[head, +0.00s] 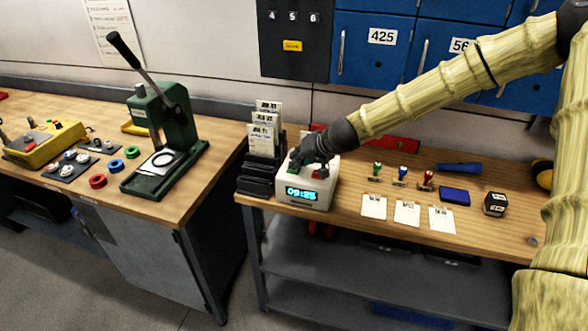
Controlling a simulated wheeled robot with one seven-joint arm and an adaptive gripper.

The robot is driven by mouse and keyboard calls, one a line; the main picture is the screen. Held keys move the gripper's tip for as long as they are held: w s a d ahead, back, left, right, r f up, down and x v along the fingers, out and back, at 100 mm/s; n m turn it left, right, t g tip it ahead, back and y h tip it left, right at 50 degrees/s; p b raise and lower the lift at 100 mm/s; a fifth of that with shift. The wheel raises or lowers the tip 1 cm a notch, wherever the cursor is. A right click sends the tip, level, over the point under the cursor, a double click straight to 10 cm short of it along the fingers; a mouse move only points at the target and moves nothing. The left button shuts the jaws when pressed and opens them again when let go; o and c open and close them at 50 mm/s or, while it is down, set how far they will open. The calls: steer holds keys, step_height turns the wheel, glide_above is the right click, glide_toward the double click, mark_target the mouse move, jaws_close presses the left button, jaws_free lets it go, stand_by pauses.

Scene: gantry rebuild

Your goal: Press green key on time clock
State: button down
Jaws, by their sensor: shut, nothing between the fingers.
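The time clock (312,188) is a white box on the wooden bench, with a lit cyan display (301,195) on its front. A small part of the green key (292,170) shows on its top, at the left. My gripper (297,163) is dark, shut and empty. Its fingertips are at the top of the clock, right by the green key, and cover part of it. I cannot tell whether they touch the key. The rest of the clock's top is partly hidden behind the gripper.
A card rack (257,170) with paper cards stands close to the clock's left. Hand stamps (401,175), paper cards (407,212) and a blue ink pad (455,196) lie to its right. A green lever press (170,130) stands on the left bench. Blue lockers (375,60) hang behind my arm.

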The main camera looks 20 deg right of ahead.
steer(key=shift+r+p, duration=0.65)
steer(key=shift+r, duration=0.15)
step_height(320, 180, up, 5)
steer(key=p, duration=0.3)
steer(key=shift+p, duration=0.3)
stand_by(0.7)
